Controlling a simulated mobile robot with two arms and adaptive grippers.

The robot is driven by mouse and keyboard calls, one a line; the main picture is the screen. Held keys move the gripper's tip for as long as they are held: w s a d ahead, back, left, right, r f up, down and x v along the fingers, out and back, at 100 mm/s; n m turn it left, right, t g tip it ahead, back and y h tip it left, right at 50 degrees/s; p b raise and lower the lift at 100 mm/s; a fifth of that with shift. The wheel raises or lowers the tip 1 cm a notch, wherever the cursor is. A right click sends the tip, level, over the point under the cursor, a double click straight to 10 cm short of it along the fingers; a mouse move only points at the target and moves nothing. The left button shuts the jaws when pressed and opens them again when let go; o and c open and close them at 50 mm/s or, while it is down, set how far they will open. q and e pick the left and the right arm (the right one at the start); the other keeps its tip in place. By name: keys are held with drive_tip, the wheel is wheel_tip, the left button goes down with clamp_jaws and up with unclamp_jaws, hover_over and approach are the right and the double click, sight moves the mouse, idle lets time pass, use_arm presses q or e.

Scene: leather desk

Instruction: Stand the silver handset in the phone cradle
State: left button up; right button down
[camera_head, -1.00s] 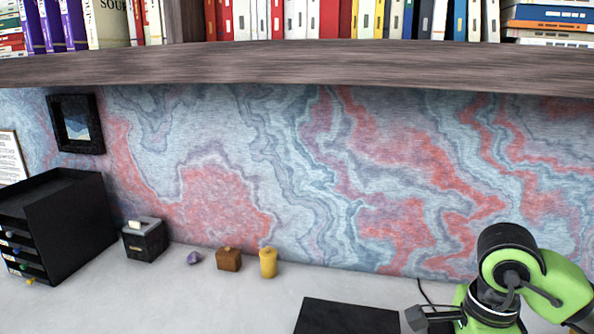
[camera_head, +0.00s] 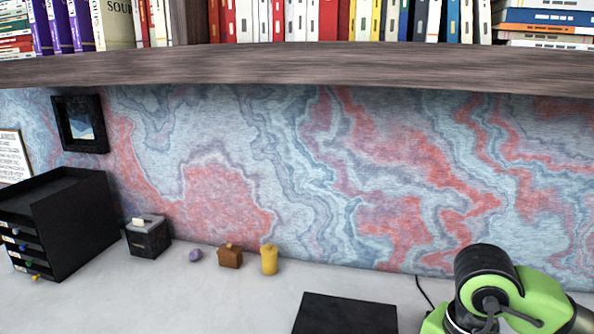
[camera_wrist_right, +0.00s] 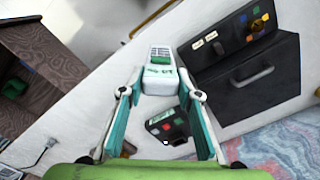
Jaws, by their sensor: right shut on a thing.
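In the right wrist view, my right gripper (camera_wrist_right: 160,92) has its teal fingers shut on the silver handset (camera_wrist_right: 158,68). The handset is pale, with a keypad on its far end, and sticks out beyond the fingertips. I cannot make out the cradle for sure in either view. In the head view only green and black links of my right arm show at the lower right. My left gripper is in neither view.
A black drawer unit (camera_head: 62,222) stands at the left, with a black tissue box (camera_head: 147,240), a purple stone (camera_head: 196,255), a brown box (camera_head: 230,256) and a yellow canister (camera_head: 269,259) along the wall. A black pad (camera_head: 345,313) lies at front. A wooden shelf (camera_head: 300,68) overhangs.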

drive_tip(key=a+n, duration=0.1)
drive_tip(key=n, duration=0.2)
drive_tip(key=s+a+f+n, duration=0.1)
drive_tip(key=n, duration=0.3)
drive_tip(key=a+f+n, duration=0.1)
drive_tip(key=n, duration=0.2)
drive_tip(key=shift+s+n, duration=0.3)
